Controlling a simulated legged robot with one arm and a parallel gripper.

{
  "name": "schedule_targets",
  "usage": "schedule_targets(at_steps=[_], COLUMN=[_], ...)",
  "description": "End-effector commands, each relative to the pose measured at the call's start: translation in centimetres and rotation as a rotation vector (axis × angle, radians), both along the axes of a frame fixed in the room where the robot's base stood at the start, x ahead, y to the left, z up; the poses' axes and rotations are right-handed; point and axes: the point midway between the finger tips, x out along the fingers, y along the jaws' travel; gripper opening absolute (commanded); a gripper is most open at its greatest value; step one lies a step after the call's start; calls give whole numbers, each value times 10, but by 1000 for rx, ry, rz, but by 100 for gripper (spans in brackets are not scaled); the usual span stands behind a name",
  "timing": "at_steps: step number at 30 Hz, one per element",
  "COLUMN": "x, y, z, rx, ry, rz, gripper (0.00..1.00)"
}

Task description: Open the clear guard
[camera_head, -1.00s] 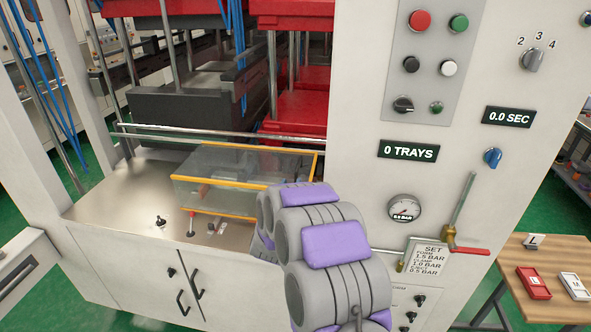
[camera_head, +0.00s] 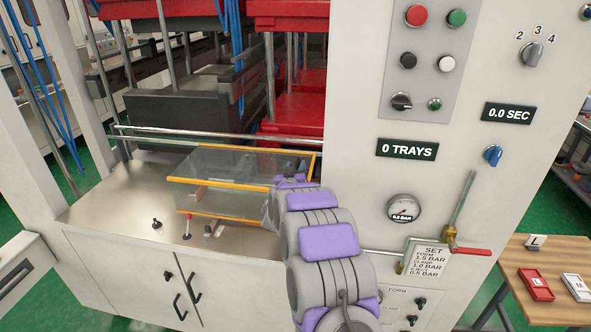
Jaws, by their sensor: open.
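The clear guard (camera_head: 225,164) is a see-through box with orange edges. It stands on the metal deck at the front of the machine. Its upper front edge and lower front edge both show, and it looks closed. My arm reaches in from the bottom right. My gripper (camera_head: 269,209) is at the guard's right front corner, mostly hidden behind my own arm links. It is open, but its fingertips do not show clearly. I cannot tell whether it touches the guard. No handle on the guard can be made out.
A white control panel (camera_head: 375,180) stands close on the right, with a gauge (camera_head: 403,209) and a red-handled valve (camera_head: 468,251). A metal rail (camera_head: 215,135) runs behind the guard. Small knobs stand on the deck (camera_head: 125,200). A wooden table (camera_head: 550,255) is at far right.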

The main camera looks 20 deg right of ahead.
Motion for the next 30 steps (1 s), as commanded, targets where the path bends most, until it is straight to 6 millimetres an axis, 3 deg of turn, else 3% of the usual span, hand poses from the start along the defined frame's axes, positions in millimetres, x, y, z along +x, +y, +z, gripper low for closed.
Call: schedule_targets(at_steps=[5,18,30], x=[0,0,-1], y=[0,0,-1], z=[0,1,1], rx=[-1,0,0], ry=[-1,-2,-3], rz=[0,-1,-2], gripper=[40,0,0])
